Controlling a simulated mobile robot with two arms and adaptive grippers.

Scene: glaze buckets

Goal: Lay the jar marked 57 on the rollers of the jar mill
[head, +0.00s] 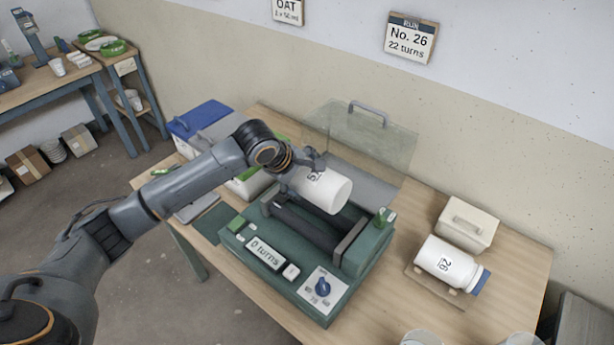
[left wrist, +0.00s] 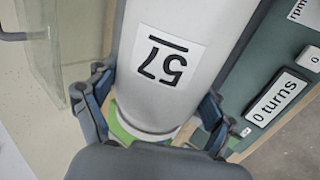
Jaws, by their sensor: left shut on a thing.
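The white jar marked 57 (head: 326,190) lies on its side at the rollers of the green jar mill (head: 335,274). Whether it touches the rollers or hangs just above them, I cannot tell. My left gripper (head: 309,168) is shut on the jar near its left end. In the left wrist view the fingers of the left gripper (left wrist: 152,112) sit on both sides of the jar (left wrist: 178,72), and its 57 label shows. The dark rollers (head: 306,228) show in front of the jar. The mill's clear lid (head: 362,142) stands open behind. My right gripper is not in view.
A white jar marked 26 (head: 445,264) with a blue cap lies on a small wooden board at the right. A whitish box with a handle (head: 468,223) is behind it. A blue-lidded box (head: 200,119) stands at the back left. A wall sign (head: 410,38) reads No. 26, 22 turns.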

